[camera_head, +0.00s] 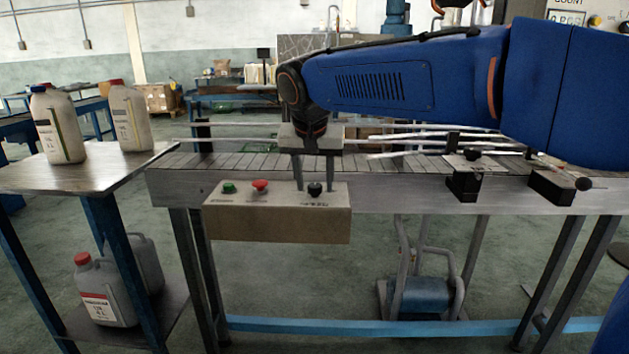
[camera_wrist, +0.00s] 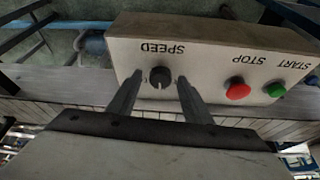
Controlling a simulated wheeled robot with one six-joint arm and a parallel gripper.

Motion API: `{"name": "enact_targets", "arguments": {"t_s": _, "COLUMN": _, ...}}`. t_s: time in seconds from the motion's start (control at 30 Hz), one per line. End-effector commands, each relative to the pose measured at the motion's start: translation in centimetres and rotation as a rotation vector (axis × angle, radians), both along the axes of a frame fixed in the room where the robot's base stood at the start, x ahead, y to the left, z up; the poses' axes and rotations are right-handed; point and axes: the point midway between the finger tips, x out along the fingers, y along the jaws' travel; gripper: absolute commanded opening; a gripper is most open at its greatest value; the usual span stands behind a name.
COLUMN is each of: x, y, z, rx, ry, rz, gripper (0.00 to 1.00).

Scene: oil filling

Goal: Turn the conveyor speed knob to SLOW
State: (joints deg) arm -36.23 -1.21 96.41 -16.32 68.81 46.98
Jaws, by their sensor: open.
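The black conveyor speed knob (camera_head: 315,189) sits at the right end of the control box (camera_head: 278,222) on the front of the conveyor. In the wrist view the knob (camera_wrist: 160,77) lies under the upside-down word SPEED, with a pale pointer mark on its lower side. Setting labels around it are too small to read. My gripper (camera_head: 315,186) points down at the knob. In the wrist view my open gripper (camera_wrist: 159,82) has one finger on each side of the knob, with gaps showing. I cannot tell whether the fingertips reach down to its level.
A red stop button (camera_head: 260,186) and a green start button (camera_head: 229,187) are left of the knob on the same box. Jugs (camera_head: 57,125) stand on a side table (camera_head: 80,175) at left.

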Motion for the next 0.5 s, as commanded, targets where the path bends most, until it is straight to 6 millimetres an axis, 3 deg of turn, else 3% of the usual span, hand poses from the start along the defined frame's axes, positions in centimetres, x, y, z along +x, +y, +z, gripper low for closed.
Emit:
{"name": "enact_targets", "arguments": {"t_s": 0.13, "x": 0.01, "y": 0.01, "z": 0.01, "rx": 0.0, "ry": 0.0, "rz": 0.0, "gripper": 0.43}}
{"name": "enact_targets", "arguments": {"t_s": 0.3, "x": 0.0, "y": 0.01, "z": 0.03, "rx": 0.0, "ry": 0.0, "rz": 0.0, "gripper": 0.05}}
{"name": "enact_targets", "arguments": {"t_s": 0.5, "x": -0.01, "y": -0.01, "z": 0.04, "rx": 0.0, "ry": 0.0, "rz": 0.006, "gripper": 0.05}}
